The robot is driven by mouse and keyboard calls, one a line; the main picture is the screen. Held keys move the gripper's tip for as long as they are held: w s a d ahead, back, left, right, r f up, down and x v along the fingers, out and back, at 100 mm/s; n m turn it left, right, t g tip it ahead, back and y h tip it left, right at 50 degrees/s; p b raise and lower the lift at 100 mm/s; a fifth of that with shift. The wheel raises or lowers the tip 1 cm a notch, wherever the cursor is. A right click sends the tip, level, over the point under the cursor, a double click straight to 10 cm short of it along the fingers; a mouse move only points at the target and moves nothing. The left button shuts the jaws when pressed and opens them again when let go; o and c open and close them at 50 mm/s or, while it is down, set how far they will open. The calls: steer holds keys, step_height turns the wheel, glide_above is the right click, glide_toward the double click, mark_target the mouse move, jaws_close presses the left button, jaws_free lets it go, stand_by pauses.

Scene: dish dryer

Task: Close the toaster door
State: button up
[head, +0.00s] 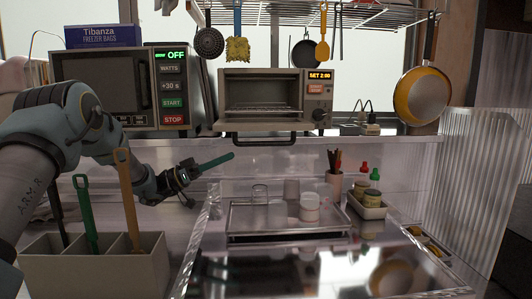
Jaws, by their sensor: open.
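The toaster oven (276,97) stands on the shelf at the upper middle. Its door (263,134) is folded down open, with a dark handle (264,141) along the lower front edge. Inside, a wire rack shows and looks empty. My gripper (190,172) is below and to the left of the toaster door, apart from it. It is open.
A microwave (125,88) stands left of the toaster. Below lies a tray (289,236) with cups. A utensil holder (95,265) is at the front left. Pans and utensils hang from the rack (320,14) above. The space before the door looks clear.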

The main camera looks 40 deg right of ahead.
mark_target(258, 144)
steer(key=p+x, duration=0.2)
steer(key=x, duration=0.8)
steer(key=shift+s+d+r, duration=0.15)
jaws_close()
stand_by(1.1)
